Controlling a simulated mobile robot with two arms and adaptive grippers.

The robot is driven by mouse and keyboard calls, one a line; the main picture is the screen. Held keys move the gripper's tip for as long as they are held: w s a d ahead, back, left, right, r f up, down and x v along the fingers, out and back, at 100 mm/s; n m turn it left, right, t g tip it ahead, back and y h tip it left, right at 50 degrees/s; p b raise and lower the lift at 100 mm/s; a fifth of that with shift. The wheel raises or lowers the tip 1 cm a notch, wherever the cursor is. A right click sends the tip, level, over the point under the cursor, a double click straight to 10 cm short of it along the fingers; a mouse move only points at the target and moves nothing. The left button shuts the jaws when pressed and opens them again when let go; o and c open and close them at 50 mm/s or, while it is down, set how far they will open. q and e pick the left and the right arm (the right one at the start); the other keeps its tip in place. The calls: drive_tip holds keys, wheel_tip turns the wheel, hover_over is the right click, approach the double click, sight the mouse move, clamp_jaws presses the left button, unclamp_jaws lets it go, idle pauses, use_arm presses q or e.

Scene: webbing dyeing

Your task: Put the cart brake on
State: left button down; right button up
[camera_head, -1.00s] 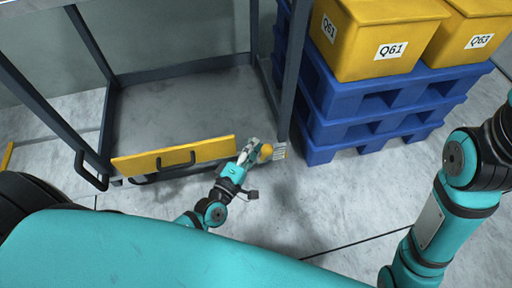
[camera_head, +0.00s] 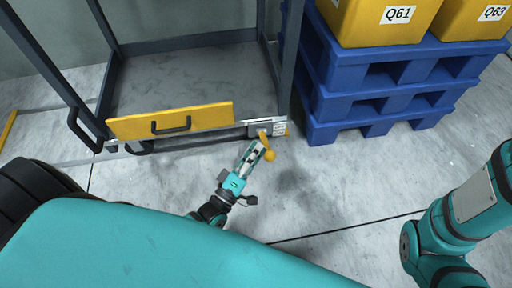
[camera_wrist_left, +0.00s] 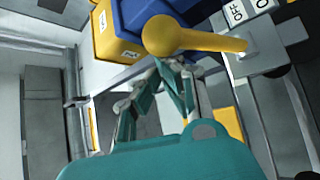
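The cart brake is a yellow lever with a round knob (camera_head: 270,156) at the cart's lower right corner. It sticks out from a grey bracket marked with ON/OFF labels (camera_head: 279,129). In the left wrist view the lever (camera_wrist_left: 205,39) crosses the top, with its knob at the left end and an OFF label beside its pivot. My left gripper (camera_head: 262,144) is just left of the lever, close to the knob. Its fingers (camera_wrist_left: 170,68) come together at the tips, with nothing seen between them. Whether they touch the lever is unclear. My right gripper is out of view.
The cart's grey deck (camera_head: 180,80) has a yellow front panel (camera_head: 205,115) with a black handle. Stacked blue pallets (camera_head: 395,95) with yellow bins (camera_head: 365,25) stand close to the cart's right. The floor (camera_head: 340,180) in front is clear.

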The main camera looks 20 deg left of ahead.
use_arm(q)
drive_tip(key=shift+s+d+f, duration=0.15)
drive_tip(key=shift+f, duration=0.2)
drive_tip(key=shift+s+d+f, duration=0.1)
drive_tip(key=shift+s+f, duration=0.05)
drive_tip(key=shift+f, duration=0.05)
drive_tip(key=shift+r, duration=0.1)
wheel_tip(320, 180, up, 10)
drive_tip(key=shift+a+r, duration=0.2)
idle(0.5)
drive_tip(key=shift+w, duration=0.2)
drive_tip(key=shift+s, duration=0.1)
